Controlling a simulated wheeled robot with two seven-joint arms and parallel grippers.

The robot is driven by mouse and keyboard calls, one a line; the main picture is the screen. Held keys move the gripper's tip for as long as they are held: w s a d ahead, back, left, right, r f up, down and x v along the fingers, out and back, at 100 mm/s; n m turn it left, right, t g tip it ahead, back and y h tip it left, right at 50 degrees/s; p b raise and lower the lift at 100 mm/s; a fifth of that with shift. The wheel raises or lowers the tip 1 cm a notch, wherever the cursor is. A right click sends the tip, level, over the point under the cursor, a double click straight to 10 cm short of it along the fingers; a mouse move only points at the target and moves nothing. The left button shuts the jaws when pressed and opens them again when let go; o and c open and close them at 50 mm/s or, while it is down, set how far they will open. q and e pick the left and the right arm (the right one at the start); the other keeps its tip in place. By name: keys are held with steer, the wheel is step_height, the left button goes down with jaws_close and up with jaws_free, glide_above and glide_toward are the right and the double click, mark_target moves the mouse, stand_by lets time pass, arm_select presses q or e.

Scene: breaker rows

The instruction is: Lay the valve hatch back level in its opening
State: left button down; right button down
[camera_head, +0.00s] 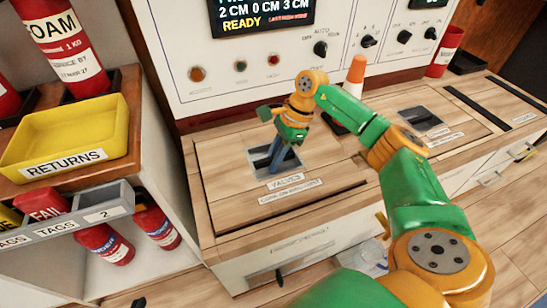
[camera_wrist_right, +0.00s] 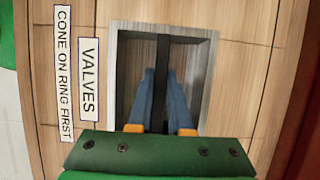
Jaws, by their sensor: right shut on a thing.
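The valve hatch (camera_head: 225,165) is a wooden panel in the bench top, with a "VALVES" label and a square metal recess. Its wood also shows in the right wrist view (camera_wrist_right: 258,75). My right gripper (camera_head: 280,160) points down into the recess. In the right wrist view its blue fingers (camera_wrist_right: 160,85) lie on either side of a dark grip bar (camera_wrist_right: 161,55), shut on it. A dark line (camera_head: 300,208) runs along the hatch's front edge. I cannot tell whether the hatch sits fully level. My left gripper is not in view.
An orange cone (camera_head: 356,70) stands behind my right arm. A second recessed panel (camera_head: 420,117) is to the right. A control panel (camera_head: 270,60) rises behind. A yellow returns tray (camera_head: 115,115) and red extinguishers (camera_head: 75,50) are on the left.

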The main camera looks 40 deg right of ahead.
steer(key=shift+f+b, duration=0.5)
steer(key=shift+f, duration=0.25)
steer(key=c, duration=0.8)
jaws_free()
steer(key=shift+r, duration=0.15)
steer(key=shift+o, duration=0.2)
steer(key=p+v, duration=0.3)
steer(key=v, duration=0.3)
steer(key=shift+r, duration=0.1)
steer(key=shift+s+d+r, duration=0.1)
steer(key=shift+d+r, duration=0.15)
steer(key=shift+r, duration=0.15)
